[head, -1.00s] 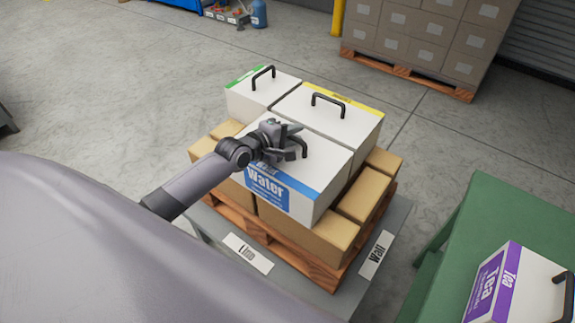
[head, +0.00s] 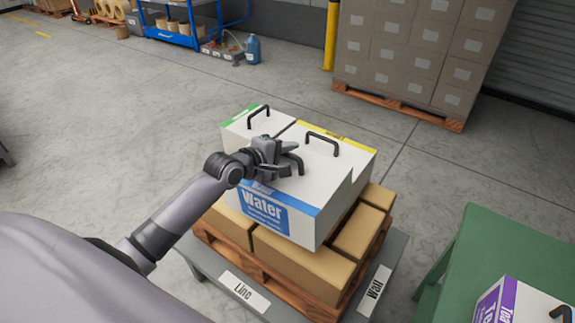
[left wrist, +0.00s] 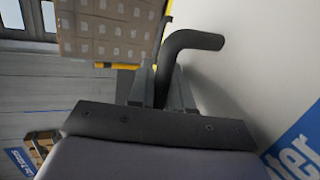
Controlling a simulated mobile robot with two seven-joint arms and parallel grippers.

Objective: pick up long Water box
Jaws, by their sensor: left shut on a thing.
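The long Water box (head: 305,197) is white with a blue stripe and a blue "Water" label. It is at the front of the stack in the head view, and part of its side with the label shows in the left wrist view (left wrist: 298,150). My left gripper (head: 287,163) is above its top, shut on its black handle. The handle (left wrist: 190,42) shows between the fingers in the left wrist view. The box looks level and slightly raised above the brown boxes; its underside is hidden. My right gripper is not in view.
Behind it are a yellow-striped white box (head: 355,160) and a green-striped one (head: 240,124). Brown boxes (head: 300,268) lie beneath on a wooden pallet (head: 222,246) on a grey stand. A green table (head: 500,245) with a purple-labelled Tea box (head: 520,305) stands right.

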